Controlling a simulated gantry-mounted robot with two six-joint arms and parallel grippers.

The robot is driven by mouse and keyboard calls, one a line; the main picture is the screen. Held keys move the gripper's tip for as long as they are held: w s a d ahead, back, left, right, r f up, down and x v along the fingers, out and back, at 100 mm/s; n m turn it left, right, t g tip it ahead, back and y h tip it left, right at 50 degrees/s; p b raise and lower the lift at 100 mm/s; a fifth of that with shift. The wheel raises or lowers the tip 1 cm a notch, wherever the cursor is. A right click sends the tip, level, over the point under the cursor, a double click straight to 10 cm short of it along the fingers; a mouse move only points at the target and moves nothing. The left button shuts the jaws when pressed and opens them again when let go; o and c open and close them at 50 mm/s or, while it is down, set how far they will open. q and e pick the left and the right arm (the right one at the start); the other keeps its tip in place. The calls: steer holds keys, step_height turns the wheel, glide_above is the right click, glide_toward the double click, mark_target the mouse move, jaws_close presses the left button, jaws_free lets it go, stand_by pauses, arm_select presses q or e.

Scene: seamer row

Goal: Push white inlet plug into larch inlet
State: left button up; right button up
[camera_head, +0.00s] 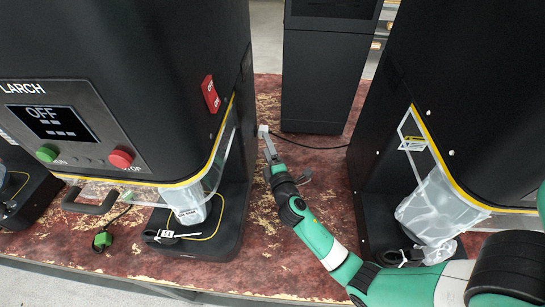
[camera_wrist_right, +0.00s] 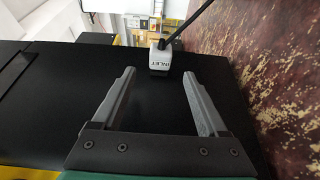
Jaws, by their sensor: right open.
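The black Larch machine (camera_head: 140,50) stands at the left, with its LARCH panel reading OFF. The white inlet plug (camera_head: 263,130) is beside its right side in the head view. In the right wrist view the plug (camera_wrist_right: 160,60) shows its INLET label and a black cable runs from it. My right gripper (camera_head: 267,149) is open, and its fingertips (camera_wrist_right: 158,75) are spread just short of the plug, one to each side. The plug does not appear gripped. The Larch inlet itself is not visible, and I cannot tell whether the plug touches it. My left gripper is out of view.
A second black machine (camera_head: 450,100) stands at the right, and a dark cabinet (camera_head: 322,70) behind. A red switch (camera_head: 211,94) is on Larch's side. The plug's cable (camera_head: 310,146) crosses the worn red tabletop (camera_head: 270,240). A green connector (camera_head: 102,240) lies at front left.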

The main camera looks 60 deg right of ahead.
steer(key=v, duration=0.7)
steer(key=shift+w, duration=0.1)
